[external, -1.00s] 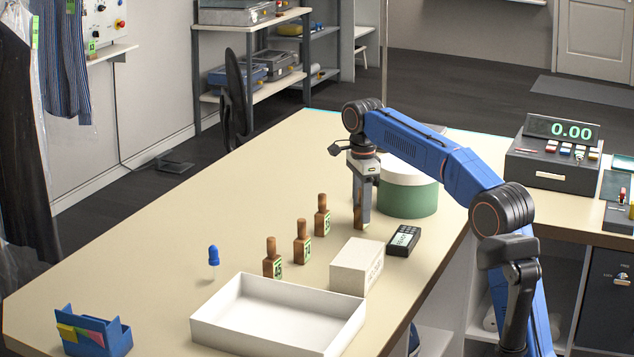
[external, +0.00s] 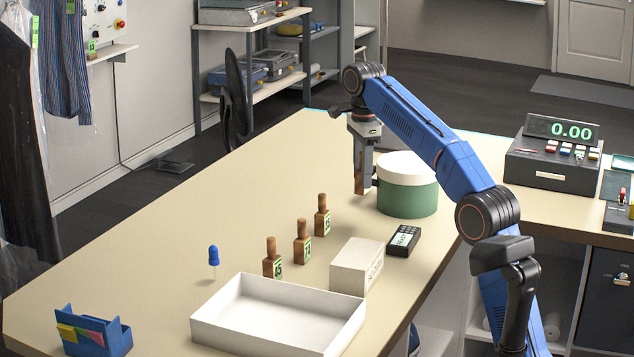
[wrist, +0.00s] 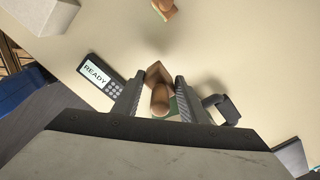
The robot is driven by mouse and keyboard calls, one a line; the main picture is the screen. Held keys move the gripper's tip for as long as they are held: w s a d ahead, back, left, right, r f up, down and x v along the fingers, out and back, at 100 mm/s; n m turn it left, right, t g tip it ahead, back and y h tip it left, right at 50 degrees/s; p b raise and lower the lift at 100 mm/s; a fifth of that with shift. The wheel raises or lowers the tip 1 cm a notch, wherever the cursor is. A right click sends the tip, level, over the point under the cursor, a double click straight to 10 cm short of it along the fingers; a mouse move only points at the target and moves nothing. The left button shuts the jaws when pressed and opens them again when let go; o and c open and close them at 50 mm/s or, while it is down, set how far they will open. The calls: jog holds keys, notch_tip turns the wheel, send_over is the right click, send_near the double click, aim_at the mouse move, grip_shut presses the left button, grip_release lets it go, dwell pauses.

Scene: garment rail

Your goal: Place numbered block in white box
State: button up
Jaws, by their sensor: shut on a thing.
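My gripper (external: 361,180) is shut on a wooden numbered block (wrist: 158,88), held by its knob between the fingers. In the external view the held block is mostly hidden by the fingers, and it hangs above the table beside the green tub. Three more wooden blocks with green number labels stand upright in a row on the table: the near one (external: 272,262), the middle one (external: 302,245) and the far one (external: 322,218). The white box (external: 215,322), open and empty, lies at the front of the table, well to the near side of my gripper.
A closed white carton (external: 357,268) stands between the white box and a dark card reader (external: 404,240). The green tub with white lid (external: 407,190) is just right of my gripper. A blue-topped pin (external: 214,257) and a blue organiser (external: 95,332) stand left. The table's left-middle is clear.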

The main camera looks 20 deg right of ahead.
jog(key=s+a+r+n, duration=0.1)
jog(key=s+a+n, duration=0.2)
jog(key=s+a, duration=0.6)
jog(key=n, duration=0.7)
send_over(277, 338)
jog(key=shift+s+f, duration=0.1)
jog(key=shift+f, duration=5)
jog(key=shift+f, duration=0.1)
jog(key=o, duration=1.2)
notch_tip(277, 338, up, 12)
